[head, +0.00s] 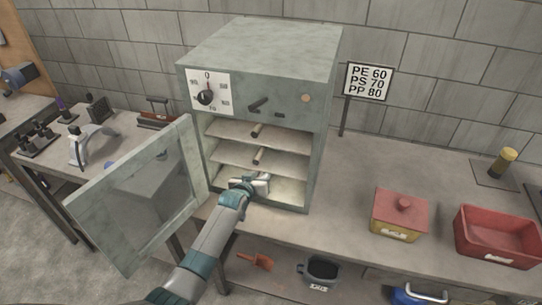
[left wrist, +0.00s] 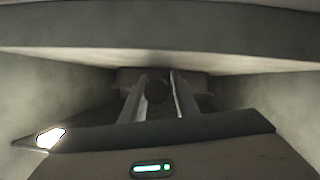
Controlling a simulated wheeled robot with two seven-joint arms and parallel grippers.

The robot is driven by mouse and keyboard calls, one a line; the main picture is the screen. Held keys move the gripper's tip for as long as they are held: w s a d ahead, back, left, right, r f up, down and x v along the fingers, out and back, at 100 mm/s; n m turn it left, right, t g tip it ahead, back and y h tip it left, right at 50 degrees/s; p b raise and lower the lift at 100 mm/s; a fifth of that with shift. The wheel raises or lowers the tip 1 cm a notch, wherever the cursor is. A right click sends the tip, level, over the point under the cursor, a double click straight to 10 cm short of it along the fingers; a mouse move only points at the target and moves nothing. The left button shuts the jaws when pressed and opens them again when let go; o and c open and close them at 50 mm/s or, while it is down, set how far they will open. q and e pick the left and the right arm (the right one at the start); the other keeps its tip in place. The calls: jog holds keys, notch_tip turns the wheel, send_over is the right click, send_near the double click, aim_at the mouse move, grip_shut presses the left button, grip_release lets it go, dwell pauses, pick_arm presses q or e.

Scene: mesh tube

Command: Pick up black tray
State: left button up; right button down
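No thing that I can surely call a black tray shows. The grey oven (head: 262,60) stands open on the bench, with two pale shelves (head: 285,135) bearing short brown rod-like handles (head: 258,156). My left gripper (head: 262,183) is in the lowest compartment, under the lower shelf. In the left wrist view its two fingers (left wrist: 157,97) stand apart and point into the compartment. A dark round knob-like end (left wrist: 156,92) shows between them, in front of a brownish strip; I cannot tell whether it touches them. My right gripper is out of view.
The open oven door (head: 135,195) swings out left of my arm. A red-lidded yellow box (head: 400,213) and a red bin (head: 498,238) stand on the bench at right. A dark container (head: 320,271) is below the bench. The bench right of the oven has free room.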

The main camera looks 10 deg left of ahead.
pick_arm(q)
jog(key=shift+w+f, duration=0.1)
jog(key=shift+c, duration=0.7)
grip_shut()
jog(key=shift+r, duration=0.35)
